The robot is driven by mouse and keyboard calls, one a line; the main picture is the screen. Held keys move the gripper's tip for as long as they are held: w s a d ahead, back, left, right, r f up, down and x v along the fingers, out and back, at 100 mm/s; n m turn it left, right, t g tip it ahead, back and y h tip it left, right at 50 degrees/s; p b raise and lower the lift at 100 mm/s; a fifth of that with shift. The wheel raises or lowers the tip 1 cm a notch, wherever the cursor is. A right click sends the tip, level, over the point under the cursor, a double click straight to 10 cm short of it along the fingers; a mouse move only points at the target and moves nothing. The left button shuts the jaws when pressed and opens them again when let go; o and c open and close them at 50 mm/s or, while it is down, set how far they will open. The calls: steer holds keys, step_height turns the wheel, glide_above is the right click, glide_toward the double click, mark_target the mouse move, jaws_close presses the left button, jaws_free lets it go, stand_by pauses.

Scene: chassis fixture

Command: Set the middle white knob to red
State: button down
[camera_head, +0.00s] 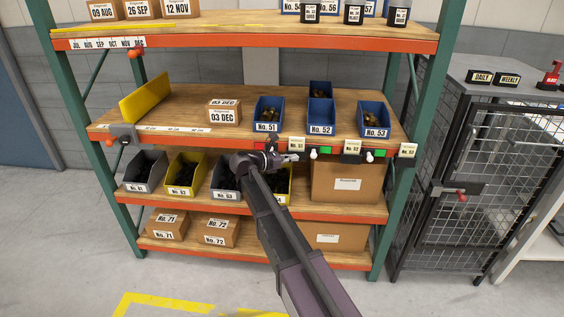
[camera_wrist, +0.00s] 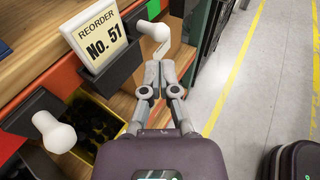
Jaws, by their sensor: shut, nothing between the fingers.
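The middle white knob (camera_head: 313,153) sits on the front edge of the middle shelf, right of the No. 51 reorder card (camera_head: 297,144). A green patch (camera_head: 326,150) shows beside it. In the wrist view the same knob (camera_wrist: 152,30) juts out beyond the card (camera_wrist: 104,40). My gripper (camera_head: 296,158) is shut and empty, its fingers pointing right along the shelf edge. In the wrist view its fingertips (camera_wrist: 157,66) are close to the middle knob; I cannot tell whether they touch. A nearer white knob (camera_wrist: 55,131) is at the left. Another white knob (camera_head: 369,157) is farther right.
Blue bins (camera_head: 321,118) stand on the shelf above. A yellow bin (camera_wrist: 90,130) is below the shelf edge. A cardboard box (camera_head: 347,184) sits on the lower shelf. A wire cage (camera_head: 453,170) stands right of the rack. The floor (camera_wrist: 245,90) is open beside the gripper.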

mark_target(314, 153)
steer(key=shift+b+x, duration=0.4)
steer(key=shift+x, duration=2.3)
steer(key=shift+s, duration=0.1)
